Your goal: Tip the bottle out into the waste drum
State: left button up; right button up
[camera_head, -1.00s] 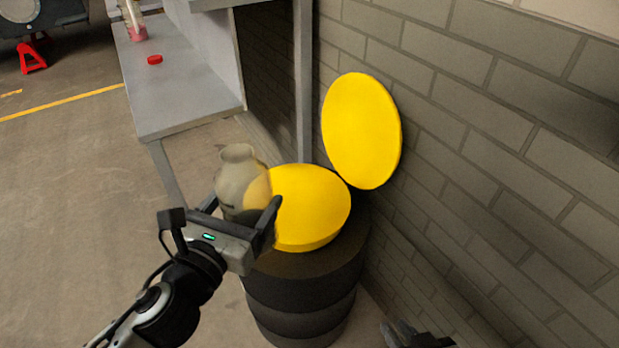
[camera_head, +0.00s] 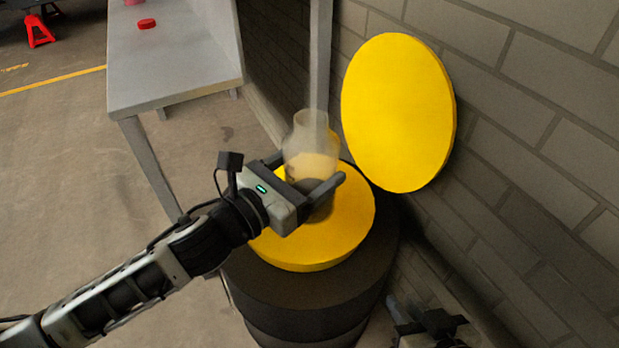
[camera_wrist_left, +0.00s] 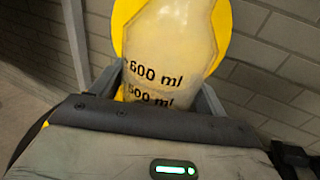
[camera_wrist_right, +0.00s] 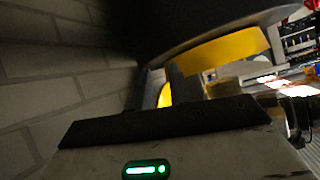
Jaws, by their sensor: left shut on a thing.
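A clear bottle (camera_head: 311,150) with pale yellowish contents stands roughly upright in my left gripper (camera_head: 312,190). The gripper is shut on its lower part, with a finger on each side. The bottle (camera_wrist_left: 170,45) shows volume marks, one reading 600 ml, in the left wrist view. It is over the yellow round top (camera_head: 345,225) of the dark waste drum (camera_head: 310,297); I cannot tell whether they touch. A yellow disc-shaped lid (camera_head: 398,112) stands raised behind the drum by the wall. My right gripper (camera_head: 432,322) is low at the bottom edge, partly cut off; its finger gap is unclear.
A brick wall (camera_head: 540,130) runs close along the right of the drum. A grey bench (camera_head: 165,70) stands at the back left with a red cap (camera_head: 147,24) on it. A post (camera_head: 320,60) rises behind the bottle. Open floor lies at the left.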

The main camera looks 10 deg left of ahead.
pick_arm(q)
jog(key=shift+f, duration=0.35)
jog(key=shift+r, duration=0.1)
pick_arm(e)
jog(key=shift+a, duration=0.1)
